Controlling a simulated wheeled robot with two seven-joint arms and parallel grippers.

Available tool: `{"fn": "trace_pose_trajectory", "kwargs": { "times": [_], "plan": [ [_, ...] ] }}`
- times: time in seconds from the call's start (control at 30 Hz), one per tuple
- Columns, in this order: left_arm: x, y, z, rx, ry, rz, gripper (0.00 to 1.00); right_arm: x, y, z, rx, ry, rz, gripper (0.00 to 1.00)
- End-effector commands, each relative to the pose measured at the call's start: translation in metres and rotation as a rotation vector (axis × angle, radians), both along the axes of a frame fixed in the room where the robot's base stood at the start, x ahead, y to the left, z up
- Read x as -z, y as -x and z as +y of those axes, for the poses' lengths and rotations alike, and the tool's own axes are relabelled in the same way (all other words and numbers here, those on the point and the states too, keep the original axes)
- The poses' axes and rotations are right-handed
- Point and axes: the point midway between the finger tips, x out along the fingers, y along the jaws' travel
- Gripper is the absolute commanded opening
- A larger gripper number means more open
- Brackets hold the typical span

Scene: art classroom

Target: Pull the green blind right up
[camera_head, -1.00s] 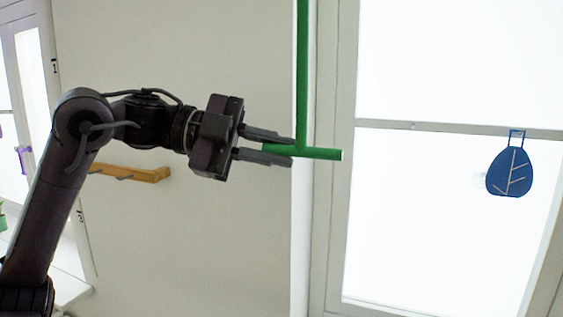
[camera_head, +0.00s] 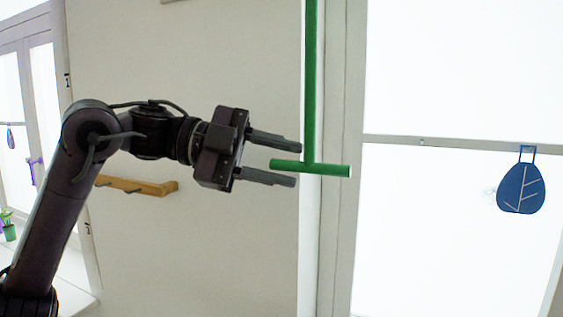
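A green T-shaped pull, a vertical rod (camera_head: 311,80) with a short crossbar (camera_head: 335,170) at its lower end, hangs beside the window frame. No blind fabric is in view. My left gripper (camera_head: 297,165) is open, pointing right. The left half of the crossbar lies between its two spread fingers in the picture, with a gap visible above and below it. My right gripper is not in view.
A bright window (camera_head: 440,230) fills the right side, with a blue leaf-shaped ornament (camera_head: 521,188) hanging on it. A wooden hook rail (camera_head: 140,186) is on the wall behind my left arm.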

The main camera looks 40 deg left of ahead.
Motion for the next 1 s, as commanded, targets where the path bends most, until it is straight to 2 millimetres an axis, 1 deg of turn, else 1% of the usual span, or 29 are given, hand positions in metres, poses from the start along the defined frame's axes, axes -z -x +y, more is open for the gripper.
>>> {"fn": "trace_pose_trajectory", "kwargs": {
  "times": [0.03,0.2,0.3,0.43,0.6,1.0],
  "plan": [
    [0.001,0.003,0.005,-0.002,0.0,-0.002,0.36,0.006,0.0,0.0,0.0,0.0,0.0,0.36],
    [-0.004,0.019,0.029,-0.007,-0.001,-0.002,0.36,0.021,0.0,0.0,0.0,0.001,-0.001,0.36],
    [-0.008,0.029,0.041,-0.006,0.001,-0.004,0.36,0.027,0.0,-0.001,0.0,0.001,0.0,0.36],
    [-0.013,0.037,0.054,-0.005,0.0,-0.004,0.36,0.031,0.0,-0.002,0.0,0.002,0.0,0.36],
    [-0.016,0.042,0.059,-0.002,0.001,-0.004,0.36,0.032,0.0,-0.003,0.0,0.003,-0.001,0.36],
    [-0.016,0.042,0.059,-0.001,0.001,-0.003,0.36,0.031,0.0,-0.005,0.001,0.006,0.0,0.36]
  ]
}}
